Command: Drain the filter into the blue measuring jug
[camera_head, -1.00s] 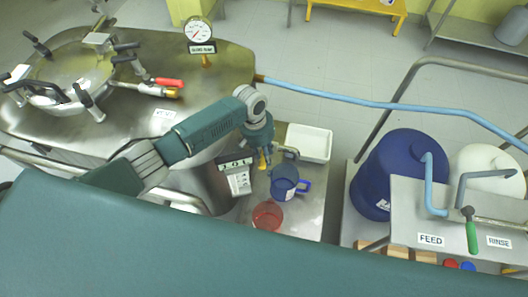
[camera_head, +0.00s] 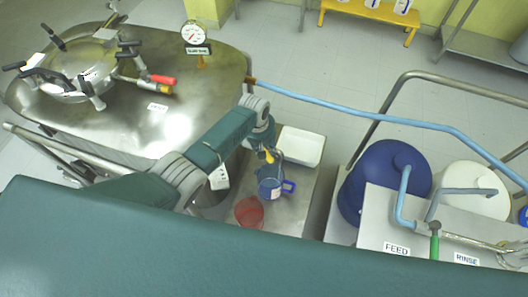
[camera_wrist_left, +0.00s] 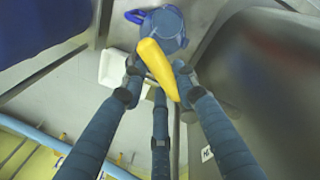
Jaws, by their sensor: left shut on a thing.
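The blue measuring jug (camera_head: 268,190) stands on the steel stand beside the filter vessel, its blue handle to the right. It also shows at the top of the left wrist view (camera_wrist_left: 168,22). My left gripper (camera_head: 267,150) is just above and behind the jug, shut on a yellow valve handle (camera_wrist_left: 157,68). In the wrist view its fingers close around the handle's lower end. The valve outlet and any liquid flow are hidden or too small to tell. My right gripper is not in view.
A red beaker (camera_head: 249,212) stands left of the jug. A white tray (camera_head: 302,147) lies behind it. The steel vessel (camera_head: 130,100) is at left, with a blue hose (camera_head: 350,113) running right. A blue drum (camera_head: 385,180) and FEED/RINSE panel stand at right.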

